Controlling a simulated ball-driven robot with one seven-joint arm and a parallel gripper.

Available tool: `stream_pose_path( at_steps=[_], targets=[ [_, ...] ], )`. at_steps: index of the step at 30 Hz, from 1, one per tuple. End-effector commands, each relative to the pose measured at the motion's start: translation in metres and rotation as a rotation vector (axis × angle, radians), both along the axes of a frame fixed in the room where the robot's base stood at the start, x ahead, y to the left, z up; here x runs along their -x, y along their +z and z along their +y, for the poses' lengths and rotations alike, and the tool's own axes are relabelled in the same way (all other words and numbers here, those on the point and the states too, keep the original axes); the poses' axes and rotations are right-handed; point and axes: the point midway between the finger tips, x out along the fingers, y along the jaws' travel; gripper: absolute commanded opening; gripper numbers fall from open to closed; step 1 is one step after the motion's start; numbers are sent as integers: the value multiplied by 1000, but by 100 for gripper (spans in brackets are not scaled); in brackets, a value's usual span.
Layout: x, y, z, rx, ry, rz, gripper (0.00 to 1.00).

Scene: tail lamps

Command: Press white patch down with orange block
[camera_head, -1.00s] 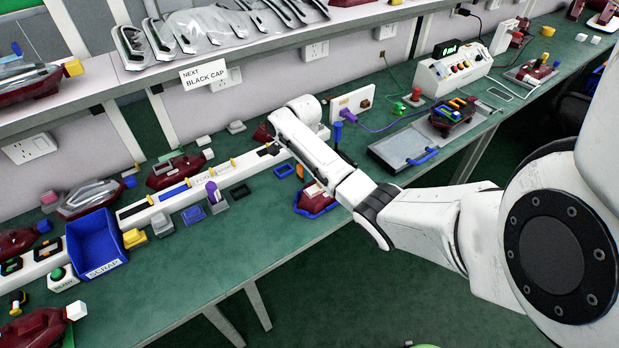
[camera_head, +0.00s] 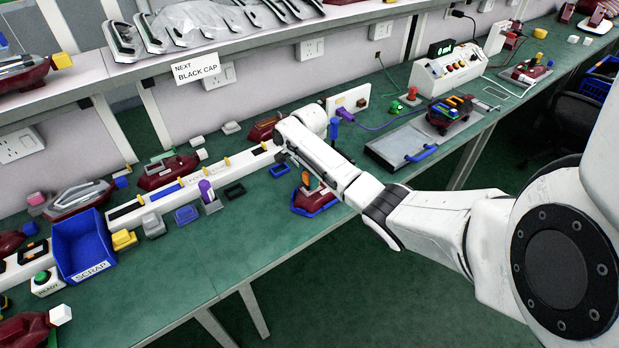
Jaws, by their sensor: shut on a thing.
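In the head view a dark red tail lamp (camera_head: 300,200) sits in a blue-edged holder (camera_head: 318,212) near the bench's front edge. A small orange block (camera_head: 306,180) is upright over the lamp. My gripper (camera_head: 305,173) is mostly hidden behind my white forearm; what shows is at the orange block's top, shut on it. The block's lower end is at the lamp's top, but I cannot tell whether it touches or presses. The white patch is not clear to see now; the block and my arm cover much of the lamp's top.
Left of the lamp are a white strip (camera_head: 225,168), a purple-topped tool (camera_head: 207,192) and a blue scrap bin (camera_head: 85,245). Right of my arm are a grey tray (camera_head: 395,150) with a blue handle and an upright blue handle (camera_head: 333,128). The front bench left of the lamp is clear.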

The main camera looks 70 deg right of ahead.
Motion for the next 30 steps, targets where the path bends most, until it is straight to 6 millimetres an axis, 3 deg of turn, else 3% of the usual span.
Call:
stream_pose_path(
  at_steps=[30],
  targets=[
    [0,-6,0,0,-1,0,11]
  ],
)
